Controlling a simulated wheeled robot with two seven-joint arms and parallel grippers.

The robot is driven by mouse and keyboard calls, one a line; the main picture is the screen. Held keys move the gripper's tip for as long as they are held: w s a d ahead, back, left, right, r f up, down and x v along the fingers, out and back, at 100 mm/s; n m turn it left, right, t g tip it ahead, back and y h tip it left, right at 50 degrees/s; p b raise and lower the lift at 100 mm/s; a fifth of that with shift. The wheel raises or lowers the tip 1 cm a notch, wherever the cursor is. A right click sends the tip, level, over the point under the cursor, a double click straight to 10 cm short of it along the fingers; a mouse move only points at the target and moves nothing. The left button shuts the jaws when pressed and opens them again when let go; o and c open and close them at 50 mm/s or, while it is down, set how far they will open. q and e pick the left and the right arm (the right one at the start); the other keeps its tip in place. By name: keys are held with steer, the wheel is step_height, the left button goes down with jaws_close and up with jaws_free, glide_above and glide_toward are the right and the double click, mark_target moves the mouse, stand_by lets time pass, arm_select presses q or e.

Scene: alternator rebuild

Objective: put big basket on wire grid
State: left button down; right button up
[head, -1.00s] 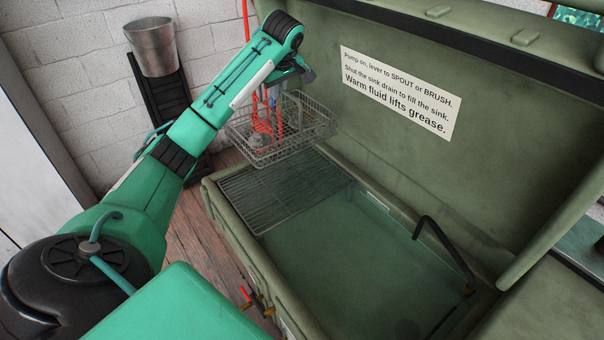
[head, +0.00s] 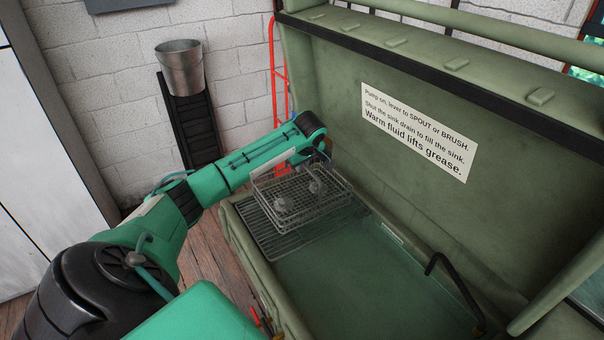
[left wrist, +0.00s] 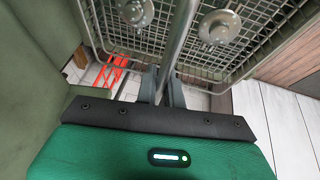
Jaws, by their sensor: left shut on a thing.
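The big wire basket (head: 318,211) is over the far part of the wire grid (head: 262,238) at the sink's left end. It looks roughly level and very low; I cannot tell whether it touches the grid. Metal parts lie in the basket; two round ones show in the left wrist view. My left gripper (head: 320,160) is at the basket's far side, largely hidden by its arm. In the left wrist view my gripper (left wrist: 161,90) is shut on the basket's handle bar (left wrist: 180,40), with the basket mesh (left wrist: 105,30) beyond. My right gripper is out of view.
The green parts washer's sink (head: 350,275) holds fluid, with a black spout (head: 450,265) at right. Its raised lid (head: 430,110) stands behind the basket. A metal bucket (head: 180,70) on a black stand and a red frame (head: 276,80) are beyond at the left.

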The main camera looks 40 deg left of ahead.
arm_select(q)
step_height(320, 180, down, 4)
steer(key=shift+f+p, duration=0.15)
steer(key=shift+p, duration=0.3)
steer(key=c, duration=1.5)
jaws_free()
steer(key=shift+f, duration=0.1)
steer(key=b+v, duration=0.2)
steer(key=v, duration=1)
steer(key=shift+s, duration=0.1)
